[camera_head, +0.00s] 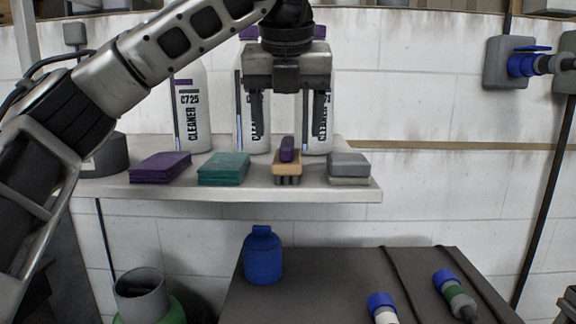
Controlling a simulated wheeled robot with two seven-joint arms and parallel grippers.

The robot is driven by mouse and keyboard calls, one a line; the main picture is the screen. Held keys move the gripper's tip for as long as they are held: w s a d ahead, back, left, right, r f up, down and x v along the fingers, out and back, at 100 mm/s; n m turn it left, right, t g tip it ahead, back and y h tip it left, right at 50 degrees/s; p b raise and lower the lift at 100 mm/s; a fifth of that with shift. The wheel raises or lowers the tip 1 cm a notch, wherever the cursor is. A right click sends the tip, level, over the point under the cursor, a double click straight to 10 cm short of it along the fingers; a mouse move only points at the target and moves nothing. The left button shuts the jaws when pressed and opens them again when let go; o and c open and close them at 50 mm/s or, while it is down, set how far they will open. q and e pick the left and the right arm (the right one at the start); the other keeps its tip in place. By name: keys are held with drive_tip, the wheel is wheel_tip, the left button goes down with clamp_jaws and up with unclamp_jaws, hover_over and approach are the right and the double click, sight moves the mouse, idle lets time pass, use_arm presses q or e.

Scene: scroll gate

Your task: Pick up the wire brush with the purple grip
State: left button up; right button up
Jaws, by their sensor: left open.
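The wire brush (287,165) lies on the pale shelf, with a purple grip on top, a tan body and dark bristles below. My left gripper (287,108) comes in from the upper left and points down above the brush. Its two fingers are apart, one on each side of the line over the purple grip, with nothing between them. The fingertips are above the grip and do not appear to touch it. My right gripper is not in view.
On the shelf (240,192) are purple pads (160,167), teal pads (223,168) and a grey block (348,167) close beside the brush. White cleaner bottles (191,110) stand behind. Below, a dark surface (325,285) holds a blue bottle (263,257).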

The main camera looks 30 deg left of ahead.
sight(288, 141)
use_arm(q)
drive_tip(key=shift+w+p+x, duration=0.15)
drive_tip(key=shift+p+x, duration=0.15)
drive_tip(key=shift+x, duration=1.3)
drive_tip(key=shift+w+p+x, duration=0.1)
drive_tip(key=shift+p+x, duration=0.15)
drive_tip(key=shift+x, duration=1.35)
drive_tip(key=shift+a+r, duration=0.15)
drive_tip(key=c, duration=1.1)
